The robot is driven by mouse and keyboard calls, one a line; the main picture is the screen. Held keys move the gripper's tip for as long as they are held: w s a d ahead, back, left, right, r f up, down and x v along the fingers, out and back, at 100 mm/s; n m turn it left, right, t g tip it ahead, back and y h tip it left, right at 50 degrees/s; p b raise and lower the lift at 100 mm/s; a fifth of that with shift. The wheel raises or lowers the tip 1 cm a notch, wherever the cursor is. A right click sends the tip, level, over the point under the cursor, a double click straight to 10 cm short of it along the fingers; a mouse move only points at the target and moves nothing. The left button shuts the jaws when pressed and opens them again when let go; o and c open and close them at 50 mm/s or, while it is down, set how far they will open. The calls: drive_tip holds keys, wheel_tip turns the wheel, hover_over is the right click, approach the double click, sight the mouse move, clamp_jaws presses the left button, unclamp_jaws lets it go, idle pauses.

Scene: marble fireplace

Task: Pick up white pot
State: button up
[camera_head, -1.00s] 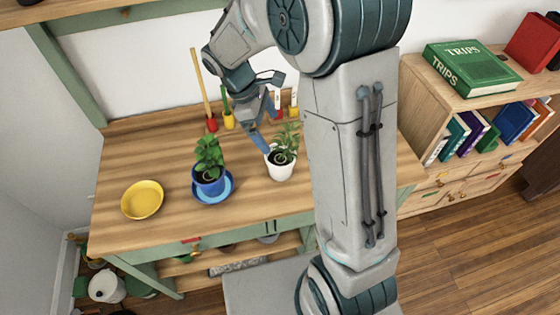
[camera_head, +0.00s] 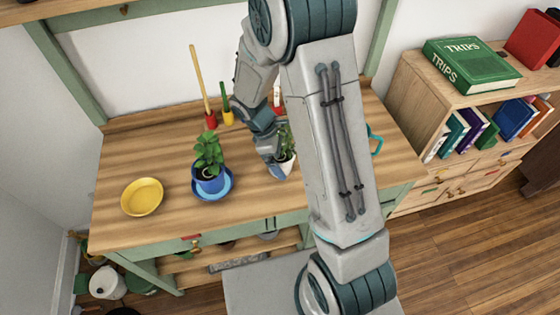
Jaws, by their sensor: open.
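The white pot (camera_head: 289,166) with a green leafy plant stands on the wooden table, right of the blue pot. My gripper (camera_head: 275,167) has come down at the pot's left side, and one finger covers part of its front left. The jaws are open. My arm hides the right part of the plant and pot. I cannot tell whether the fingers touch the pot or where the far finger is.
A blue pot (camera_head: 209,182) with a plant stands on a blue saucer (camera_head: 226,191) to the left. A yellow bowl (camera_head: 142,197) is farther left. Red- and yellow-ended tools (camera_head: 211,121) stand at the back. A teal handle (camera_head: 376,140) shows right of my arm.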

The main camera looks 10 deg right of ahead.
drive_tip(key=c, duration=1.3)
